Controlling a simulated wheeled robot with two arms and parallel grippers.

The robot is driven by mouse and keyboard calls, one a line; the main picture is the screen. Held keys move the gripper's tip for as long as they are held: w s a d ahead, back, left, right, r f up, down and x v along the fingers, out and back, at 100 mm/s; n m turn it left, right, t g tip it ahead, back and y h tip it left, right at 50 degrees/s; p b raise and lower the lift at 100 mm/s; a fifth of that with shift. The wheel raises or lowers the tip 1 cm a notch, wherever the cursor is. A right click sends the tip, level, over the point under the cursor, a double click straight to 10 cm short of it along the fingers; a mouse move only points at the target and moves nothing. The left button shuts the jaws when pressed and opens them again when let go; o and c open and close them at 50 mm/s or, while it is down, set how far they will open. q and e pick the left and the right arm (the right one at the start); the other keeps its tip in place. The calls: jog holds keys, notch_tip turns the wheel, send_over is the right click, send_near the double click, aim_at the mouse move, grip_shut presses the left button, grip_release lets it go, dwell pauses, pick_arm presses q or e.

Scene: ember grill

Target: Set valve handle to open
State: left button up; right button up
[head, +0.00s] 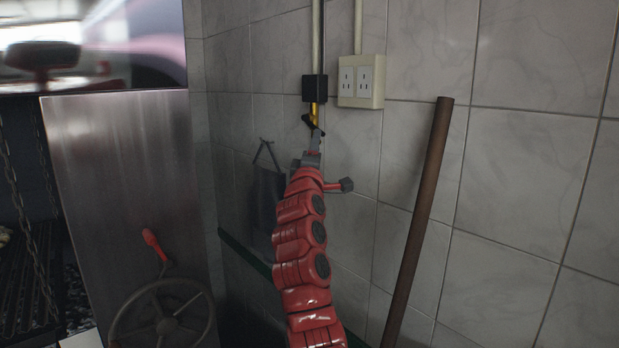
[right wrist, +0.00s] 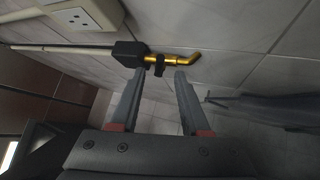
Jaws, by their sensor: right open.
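The valve is on a gold pipe (head: 315,112) that comes out of a black box on the wall. In the right wrist view the gold pipe (right wrist: 188,59) bends at its free end. A small black handle (right wrist: 160,68) sits across this pipe. My right gripper (head: 313,134) is just below the valve in the head view and partly covers it. In the right wrist view my right gripper (right wrist: 161,73) is open, with the handle at the gap between its fingertips. I cannot tell whether a finger touches it. My left gripper is in neither view.
The black box (head: 314,88) hangs under a wall pipe, beside a white outlet (head: 361,82). A brown pole (head: 420,215) leans on the tiled wall to the right. A dark cloth (head: 265,205) hangs at left. A handwheel (head: 128,322) with a red grip stands by the metal panel (head: 120,180).

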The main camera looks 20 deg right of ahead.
jog(key=b+v, duration=0.1)
jog(key=v, duration=1)
jog(key=shift+b, duration=0.3)
jog(key=shift+r, duration=0.1)
